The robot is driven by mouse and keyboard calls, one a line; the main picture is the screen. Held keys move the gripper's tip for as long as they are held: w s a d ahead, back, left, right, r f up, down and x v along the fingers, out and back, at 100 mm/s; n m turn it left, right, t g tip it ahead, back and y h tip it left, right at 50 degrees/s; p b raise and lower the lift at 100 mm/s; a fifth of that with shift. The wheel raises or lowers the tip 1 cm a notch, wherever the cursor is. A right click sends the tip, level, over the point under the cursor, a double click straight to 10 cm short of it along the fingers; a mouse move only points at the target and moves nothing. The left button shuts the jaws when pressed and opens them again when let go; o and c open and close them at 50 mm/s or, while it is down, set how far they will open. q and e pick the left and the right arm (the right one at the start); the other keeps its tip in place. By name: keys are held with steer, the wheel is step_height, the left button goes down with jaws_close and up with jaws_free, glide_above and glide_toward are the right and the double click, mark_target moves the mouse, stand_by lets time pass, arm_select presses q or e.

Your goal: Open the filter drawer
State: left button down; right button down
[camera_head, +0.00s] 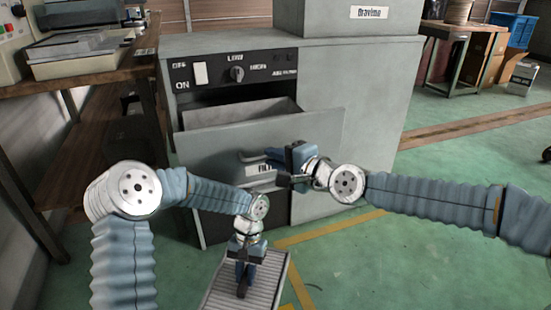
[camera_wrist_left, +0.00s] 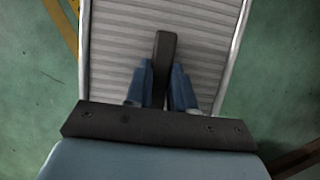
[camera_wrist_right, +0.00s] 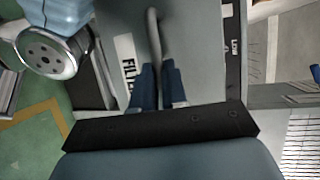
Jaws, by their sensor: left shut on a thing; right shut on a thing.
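The filter drawer (camera_head: 215,150) is a grey drawer in the front of a grey machine. It stands pulled out, and its open inside shows behind the front panel. Its bar handle (camera_wrist_right: 153,35) and a label starting "FIL" (camera_wrist_right: 127,60) show in the right wrist view. My right gripper (camera_head: 272,157) is shut on the handle; its fingers (camera_wrist_right: 158,80) are on either side of it. My left gripper (camera_head: 243,282) is low in front of the machine, shut on the dark handle (camera_wrist_left: 164,52) of a ribbed grey filter panel (camera_wrist_left: 115,45).
The machine (camera_head: 375,90) has a control panel (camera_head: 235,68) with a white switch and a knob above the drawer. A workbench (camera_head: 95,70) stands at the left. A table with boxes (camera_head: 470,55) stands at the back right. Green floor (camera_head: 400,250) is open at the right.

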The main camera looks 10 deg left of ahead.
steer(key=c, duration=1.2)
jaws_free()
steer(key=shift+o, duration=0.2)
steer(key=v, duration=1.2)
steer(key=shift+p, duration=0.35)
